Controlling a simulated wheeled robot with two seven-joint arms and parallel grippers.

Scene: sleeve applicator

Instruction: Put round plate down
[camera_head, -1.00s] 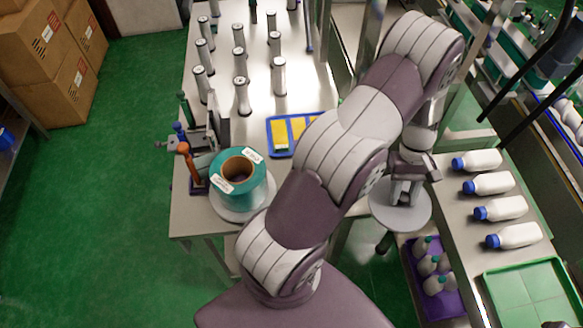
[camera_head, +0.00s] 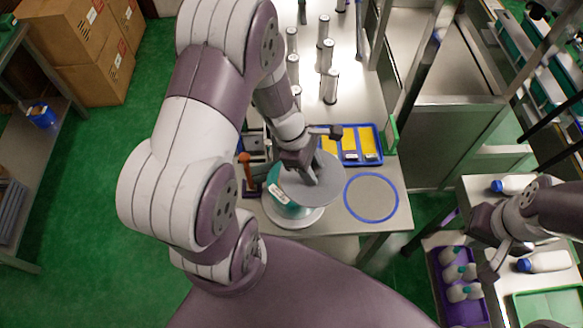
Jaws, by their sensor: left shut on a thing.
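My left gripper (camera_head: 314,180) is shut on a grey round plate (camera_head: 328,192). The plate is held over the teal roll (camera_head: 291,210) and hides much of its top. Whether plate and roll touch cannot be told. A flat round disc with a blue rim (camera_head: 372,197) lies on the table to the right of the held plate. My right gripper (camera_head: 503,259) is at the right, close to the white bottles with blue caps (camera_head: 546,262). Its fingers look apart with nothing between them.
A blue tray with yellow packs (camera_head: 350,146) lies behind the held plate. Several upright grey-white cylinders (camera_head: 331,87) stand farther back. An orange-handled tool (camera_head: 246,172) stands left of the roll. A purple crate of bottles (camera_head: 461,272) and a green tray (camera_head: 548,303) are at right.

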